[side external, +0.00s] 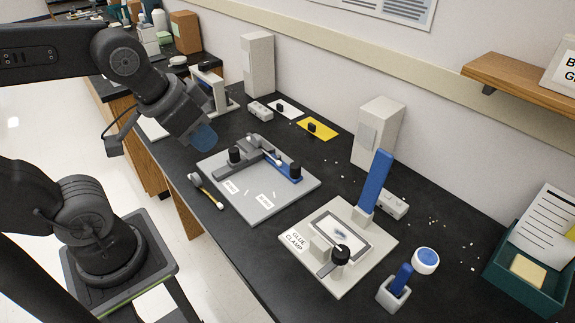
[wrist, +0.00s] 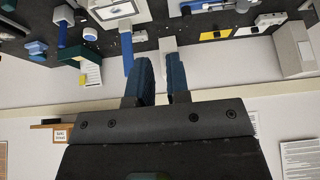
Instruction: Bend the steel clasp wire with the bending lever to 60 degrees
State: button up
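The bending jig is a grey plate (side external: 234,199) on the black bench in the side external view, with grey blocks and black knobs.
A glue clamp board (side external: 291,259) with a tall blue handle (side external: 375,180) sits right of the jig. White cabinets (side external: 258,64) stand along the wall. A teal tray (side external: 520,286) and shelf (side external: 520,80) are at right.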

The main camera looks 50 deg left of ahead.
jog(key=o, duration=0.4)
jog(key=shift+n+g, duration=0.3)
jog(key=shift+g, duration=0.4)
jog(key=w, duration=0.5)
jog(key=w+a, duration=0.1)
jog(key=w, duration=0.1)
jog(key=shift+w+a+r, duration=0.1)
jog(key=shift+w+r, duration=0.05)
jog(key=shift+r, duration=0.2)
jog(key=o, duration=0.4)
jog(key=shift+n+g, duration=0.4)
jog(key=shift+g, duration=0.4)
jog(key=w+f, duration=0.1)
jog(key=w, duration=0.1)
jog(key=w+a, duration=0.1)
jog(key=w, duration=0.2)
jog(key=w+f, duration=0.1)
jog(key=w, duration=0.2)
jog(key=shift+w+a+f, duration=0.25)
jog(key=shift+a+f, duration=0.05)
jog(key=shift+a, duration=0.1)
jog(key=shift+c, duration=0.2)
jog(key=n+g, duration=0.1)
jog(key=g, duration=0.1)
send_near(296, 165)
notch_tip(296, 165, down, 11)
jog(key=shift+w+f, duration=0.1)
jog(key=shift+w, duration=0.05)
grip_shut()
